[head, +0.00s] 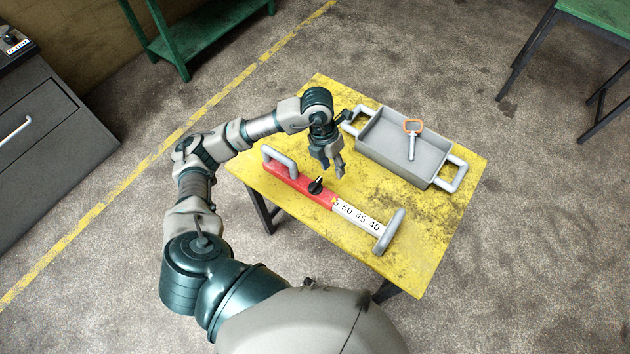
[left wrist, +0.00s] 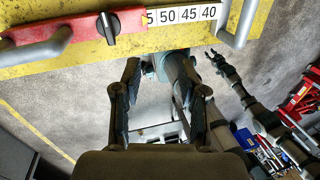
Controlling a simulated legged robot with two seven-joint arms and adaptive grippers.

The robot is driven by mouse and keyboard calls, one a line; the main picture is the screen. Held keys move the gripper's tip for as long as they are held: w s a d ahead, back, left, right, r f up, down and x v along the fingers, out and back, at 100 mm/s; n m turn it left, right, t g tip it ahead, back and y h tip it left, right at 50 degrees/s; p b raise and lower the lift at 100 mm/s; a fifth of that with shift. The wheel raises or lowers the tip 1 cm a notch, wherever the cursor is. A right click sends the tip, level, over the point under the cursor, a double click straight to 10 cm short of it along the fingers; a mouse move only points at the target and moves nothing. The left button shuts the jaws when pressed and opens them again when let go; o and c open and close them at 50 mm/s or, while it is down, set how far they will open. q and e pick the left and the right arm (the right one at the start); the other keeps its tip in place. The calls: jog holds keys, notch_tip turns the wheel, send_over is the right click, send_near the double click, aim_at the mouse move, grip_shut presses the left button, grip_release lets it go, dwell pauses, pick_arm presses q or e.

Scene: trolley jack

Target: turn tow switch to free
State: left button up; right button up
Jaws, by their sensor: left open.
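A red bar (head: 287,180) with a grey handle lies on the yellow table. A black rotary knob (head: 315,186), apparently the tow switch, sits on the bar beside a white number strip (head: 358,217). In the left wrist view the knob (left wrist: 108,28) is at the top, its ridge roughly upright in the picture. My left gripper (head: 337,172) is open and empty, pointing down just above and behind the knob, apart from it. Its two fingers (left wrist: 160,100) also show in the left wrist view. A dark claw, probably my right gripper (left wrist: 213,58), shows small there; its opening is unclear.
A grey tray (head: 385,160) with white handles stands behind the bar and holds an orange-handled pin (head: 412,138). A grey T-shaped handle (head: 389,231) ends the strip. The table's front right (head: 425,262) is clear. A grey cabinet (head: 45,140) stands at left.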

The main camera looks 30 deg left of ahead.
aim_at(315, 184)
pick_arm(q)
jog(key=a+n+y, duration=0.1)
jog(key=a+y, duration=0.2)
jog(key=a, duration=0.3)
jog(key=f, duration=1.6)
jog(key=shift+w+d+p, duration=0.15)
jog(key=shift+w+p, duration=0.2)
jog(key=shift+p, duration=0.05)
grip_shut()
